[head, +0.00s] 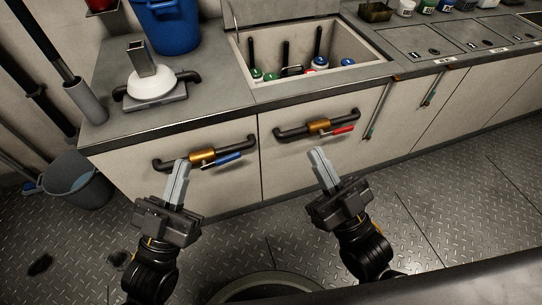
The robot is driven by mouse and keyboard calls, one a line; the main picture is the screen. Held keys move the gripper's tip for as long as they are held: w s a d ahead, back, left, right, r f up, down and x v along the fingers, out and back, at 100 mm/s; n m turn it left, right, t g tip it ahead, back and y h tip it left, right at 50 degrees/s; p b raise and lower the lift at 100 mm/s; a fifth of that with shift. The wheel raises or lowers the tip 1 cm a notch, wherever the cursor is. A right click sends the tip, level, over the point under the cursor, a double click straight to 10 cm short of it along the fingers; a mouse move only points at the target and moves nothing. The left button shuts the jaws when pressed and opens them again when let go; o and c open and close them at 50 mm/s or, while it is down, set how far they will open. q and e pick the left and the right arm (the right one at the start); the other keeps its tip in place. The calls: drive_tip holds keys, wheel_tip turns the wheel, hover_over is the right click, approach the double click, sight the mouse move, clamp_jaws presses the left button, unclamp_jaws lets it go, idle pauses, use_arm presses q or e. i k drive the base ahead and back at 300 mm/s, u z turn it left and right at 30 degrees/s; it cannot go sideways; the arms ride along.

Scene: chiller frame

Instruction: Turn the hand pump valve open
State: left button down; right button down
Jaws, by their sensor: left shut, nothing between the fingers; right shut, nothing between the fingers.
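Two pipe valves with brass bodies and dark pipes sit on the cabinet front. The left valve (202,157) has a blue lever handle (226,160), lying roughly along its pipe. The right valve (318,126) has a red lever handle (342,130), also lying roughly along its pipe. I cannot tell which one is the hand pump valve. My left gripper (179,167) is shut and empty, just below and left of the left valve's brass body. My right gripper (318,155) is shut and empty, just below the right valve. Contact with either valve is not clear.
A grey bucket (78,182) stands on the floor at left. The patterned floor is mostly clear.

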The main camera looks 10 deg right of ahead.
sight(236, 155)
drive_tip(key=z, duration=0.35)
drive_tip(key=k, duration=0.9)
drive_tip(key=u, duration=1.35)
drive_tip(key=i, duration=0.5)
drive_tip(key=u, duration=0.05)
